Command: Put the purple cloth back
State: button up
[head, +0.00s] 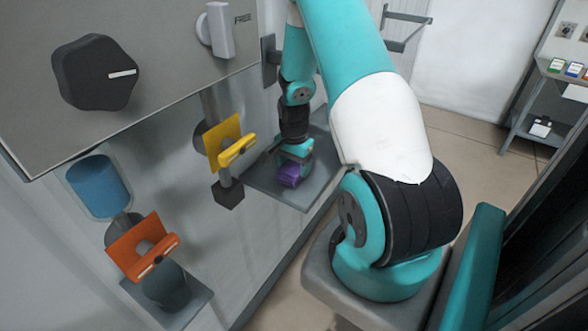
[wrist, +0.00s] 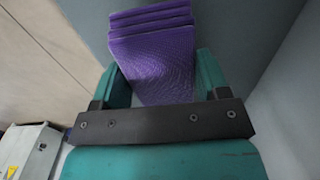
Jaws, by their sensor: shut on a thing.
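The purple cloth (wrist: 152,62) is between the two teal fingers of my gripper (wrist: 165,75) in the wrist view. It looks folded, with several layered edges at its far end. In the head view the purple cloth (head: 290,176) shows below my gripper (head: 292,163), low over a grey shelf (head: 322,178) beside the machine wall. My gripper is shut on the cloth. I cannot tell whether the cloth touches the shelf. Much of the cloth is hidden by the gripper in the head view.
A yellow clamp piece (head: 226,144) and an orange one (head: 142,248) stick out from the wall left of the shelf. A blue cylinder (head: 98,186) is at the far left. A panel with a black knob (head: 96,73) overhangs them. Open floor (head: 470,140) lies to the right.

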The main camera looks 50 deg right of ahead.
aim_at(294, 165)
jog(key=shift+f, duration=1.25)
jog(key=o, duration=0.9)
jog(key=shift+r, duration=0.15)
notch_tip(294, 165, up, 12)
jog(key=b, duration=0.2)
jog(key=shift+b, duration=0.35)
